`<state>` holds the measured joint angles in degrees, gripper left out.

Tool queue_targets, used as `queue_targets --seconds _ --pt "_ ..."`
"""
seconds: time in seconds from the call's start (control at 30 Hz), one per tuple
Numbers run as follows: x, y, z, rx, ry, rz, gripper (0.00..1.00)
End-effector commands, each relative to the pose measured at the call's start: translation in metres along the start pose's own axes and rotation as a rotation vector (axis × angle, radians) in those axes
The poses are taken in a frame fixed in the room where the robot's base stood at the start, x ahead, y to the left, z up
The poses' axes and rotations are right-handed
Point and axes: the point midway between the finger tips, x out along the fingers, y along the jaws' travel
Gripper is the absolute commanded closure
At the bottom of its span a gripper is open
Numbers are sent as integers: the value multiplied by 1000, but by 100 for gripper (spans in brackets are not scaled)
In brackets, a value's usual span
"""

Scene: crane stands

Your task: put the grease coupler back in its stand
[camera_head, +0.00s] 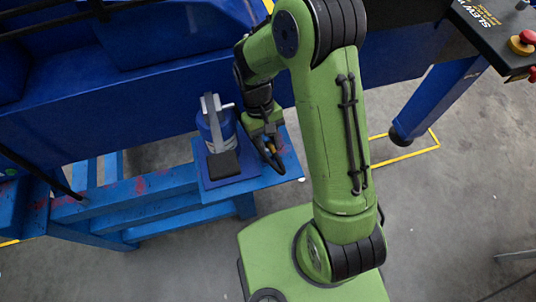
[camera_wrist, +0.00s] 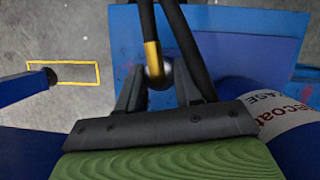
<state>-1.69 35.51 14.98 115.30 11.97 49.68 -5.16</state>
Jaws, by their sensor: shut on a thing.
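My gripper (camera_head: 269,143) is over the right side of a small blue shelf, beside a blue grease pail (camera_head: 222,130). In the wrist view the fingers of my gripper (camera_wrist: 157,90) are closed about the grease coupler (camera_wrist: 152,58), a brass-coloured sleeve with a rounded metal part, on a black hose (camera_wrist: 147,18). The metal part sits between the dark fingers; its lower end is hidden by the gripper. I cannot pick out the coupler's stand in either view. The pail's printed white label (camera_wrist: 285,112) shows at right in the wrist view.
The blue shelf (camera_head: 283,172) carries the pail, with its grey lever, and a dark block (camera_head: 223,165). A large blue beam (camera_head: 110,105) runs behind. A black control box (camera_head: 497,30) with red buttons is at upper right. Grey floor (camera_head: 450,210) is open at right.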

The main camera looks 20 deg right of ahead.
Motion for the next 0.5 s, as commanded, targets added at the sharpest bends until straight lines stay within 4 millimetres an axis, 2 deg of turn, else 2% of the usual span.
queue_targets --seconds 0.33,0.37,0.5 --pt "15 0 -5 0 -1 0 99" --pt "14 0 -5 0 0 0 62" --pt "13 0 -5 0 0 0 40"
